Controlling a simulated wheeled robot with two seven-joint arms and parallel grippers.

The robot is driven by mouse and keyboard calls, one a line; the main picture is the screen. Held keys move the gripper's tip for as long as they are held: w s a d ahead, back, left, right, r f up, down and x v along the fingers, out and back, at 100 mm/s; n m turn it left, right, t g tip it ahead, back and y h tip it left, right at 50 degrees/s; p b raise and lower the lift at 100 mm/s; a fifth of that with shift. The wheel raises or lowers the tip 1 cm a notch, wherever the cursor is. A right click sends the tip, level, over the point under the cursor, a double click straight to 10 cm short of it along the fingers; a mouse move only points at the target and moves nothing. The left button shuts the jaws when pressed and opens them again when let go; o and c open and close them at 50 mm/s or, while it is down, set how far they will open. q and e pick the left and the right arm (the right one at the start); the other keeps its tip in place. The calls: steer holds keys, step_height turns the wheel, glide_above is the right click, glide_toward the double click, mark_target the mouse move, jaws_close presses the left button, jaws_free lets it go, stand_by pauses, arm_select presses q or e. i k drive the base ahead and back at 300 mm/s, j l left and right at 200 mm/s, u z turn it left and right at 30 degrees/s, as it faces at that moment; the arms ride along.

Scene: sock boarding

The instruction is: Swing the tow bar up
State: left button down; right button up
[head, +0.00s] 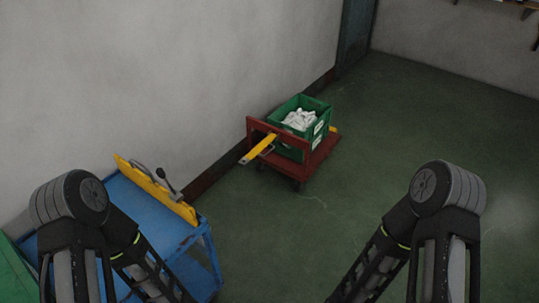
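A red cart (322,152) stands on dark wheels near the wall, in the middle of the head view. A yellow bar (258,149), which looks like the tow bar, sticks out from the cart's red end frame (250,129) toward the lower left. It looks slanted and its outer end is clear of the floor. How it is hinged is too small to tell. My two arms show at the bottom left and bottom right, bent and well short of the cart. Neither gripper is in view.
A green crate (290,152) with white socks (299,119) sits on the cart. A blue table (146,209) with a yellow board (160,192) and a dark lever (166,182) stands at the lower left by the wall. The green floor (440,130) right of the cart is clear.

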mark_target(248, 158)
steer(key=u, duration=0.6)
steer(key=i+l+u, duration=0.35)
steer(key=l+u, duration=0.2)
steer(key=i+l+u, duration=0.25)
steer(key=l+u, duration=0.25)
steer(key=i+l, duration=0.1)
steer(key=l, duration=0.35)
steer(key=i+l, duration=0.1)
steer(key=l, duration=0.35)
steer(key=i+l+u, duration=0.1)
steer(key=l, duration=0.35)
steer(key=i+l, duration=0.1)
steer(key=l, duration=0.4)
